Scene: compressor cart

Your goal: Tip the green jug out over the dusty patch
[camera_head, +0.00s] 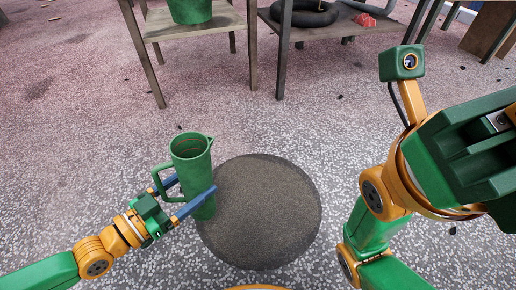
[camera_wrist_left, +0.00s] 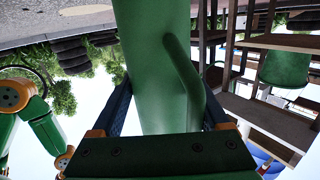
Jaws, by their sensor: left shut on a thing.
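The green jug (camera_head: 190,150) stands upright, or nearly so, in my left gripper (camera_head: 196,184), its spout towards the right and its handle towards the left. The blue fingers are shut on the jug's body, one on each side. In the left wrist view the jug (camera_wrist_left: 150,60) fills the middle, its handle nearest the camera. The dusty patch (camera_head: 265,210) is a dark round area on the speckled floor. The jug overlaps its left edge in the head view; its height above the floor is hard to tell. The jug's contents cannot be seen. My right arm shows at the right, without its fingers.
A wooden table (camera_head: 222,22) with a green container (camera_head: 190,8) stands at the back. Beside it, a shelf (camera_head: 330,27) holds a black coiled hose (camera_head: 300,12) and a red object (camera_head: 365,20). Small dark bits lie on the floor, which is otherwise open around the patch.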

